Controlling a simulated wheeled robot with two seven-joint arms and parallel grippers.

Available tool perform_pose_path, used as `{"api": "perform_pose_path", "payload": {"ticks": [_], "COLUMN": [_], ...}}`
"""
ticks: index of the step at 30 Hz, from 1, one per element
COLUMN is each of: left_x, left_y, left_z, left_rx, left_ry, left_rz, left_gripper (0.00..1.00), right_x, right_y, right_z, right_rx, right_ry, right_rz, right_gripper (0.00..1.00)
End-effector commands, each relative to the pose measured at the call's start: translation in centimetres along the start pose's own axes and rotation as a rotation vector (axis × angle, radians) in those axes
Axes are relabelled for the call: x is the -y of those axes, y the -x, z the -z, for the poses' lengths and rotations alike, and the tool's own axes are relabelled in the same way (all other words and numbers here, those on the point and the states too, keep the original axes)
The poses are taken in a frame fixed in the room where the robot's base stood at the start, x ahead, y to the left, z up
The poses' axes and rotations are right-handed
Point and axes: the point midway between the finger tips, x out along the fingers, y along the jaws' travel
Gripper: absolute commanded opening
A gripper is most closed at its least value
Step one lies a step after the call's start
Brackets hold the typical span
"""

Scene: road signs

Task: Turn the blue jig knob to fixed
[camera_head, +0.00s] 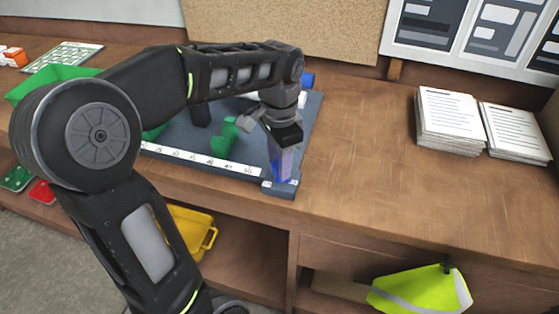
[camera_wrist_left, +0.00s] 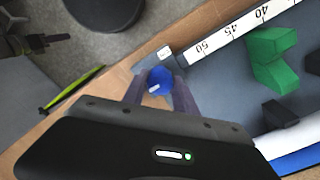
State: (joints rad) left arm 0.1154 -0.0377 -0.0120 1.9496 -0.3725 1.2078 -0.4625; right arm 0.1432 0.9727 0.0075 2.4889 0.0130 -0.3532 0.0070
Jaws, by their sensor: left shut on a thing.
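The blue jig knob (camera_wrist_left: 158,82) shows in the left wrist view as a round blue knob with a pale mark on its top. It sits at the end of the grey jig board (camera_head: 313,112), near the 50 end of the white ruler strip (camera_wrist_left: 235,32). My left gripper (camera_wrist_left: 155,92) reaches down onto the knob, with one finger on each side of it, and is shut on it. In the head view, the left gripper (camera_head: 281,165) points down at the board's front right corner and hides most of the knob. My right gripper is not in view.
A green block (camera_head: 224,138) stands on the board behind the ruler strip. Stacks of printed paper (camera_head: 449,120) lie at the right of the wooden bench. The bench between the board and the papers is clear. A yellow bin (camera_head: 192,232) sits on a shelf below.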

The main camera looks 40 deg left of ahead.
Motion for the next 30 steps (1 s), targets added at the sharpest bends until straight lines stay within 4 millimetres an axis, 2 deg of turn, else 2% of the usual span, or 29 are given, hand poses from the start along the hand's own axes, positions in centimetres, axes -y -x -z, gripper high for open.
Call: {"api": "perform_pose_path", "payload": {"ticks": [1,8,19,23,29,30], "left_x": [0.0,0.0,0.0,0.1,0.0,0.0], "left_y": [0.1,0.0,0.5,1.9,5.3,6.5], "left_z": [0.0,0.0,0.1,0.1,0.1,0.1], "left_rx": [-0.001,-0.001,-0.002,-0.004,-0.005,-0.003], "left_ry": [-0.002,0.0,0.0,0.0,0.0,0.0], "left_rz": [0.002,0.001,0.002,0.002,0.003,0.002], "left_gripper": [0.36,0.55,0.56,0.56,0.56,0.56], "right_x": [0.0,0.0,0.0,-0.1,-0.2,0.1], "right_y": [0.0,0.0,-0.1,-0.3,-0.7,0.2], "right_z": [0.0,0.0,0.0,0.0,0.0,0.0], "right_rx": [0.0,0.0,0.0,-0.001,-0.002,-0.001], "right_ry": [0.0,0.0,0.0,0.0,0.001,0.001], "right_rz": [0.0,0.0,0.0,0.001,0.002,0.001], "right_gripper": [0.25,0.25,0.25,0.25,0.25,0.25]}}
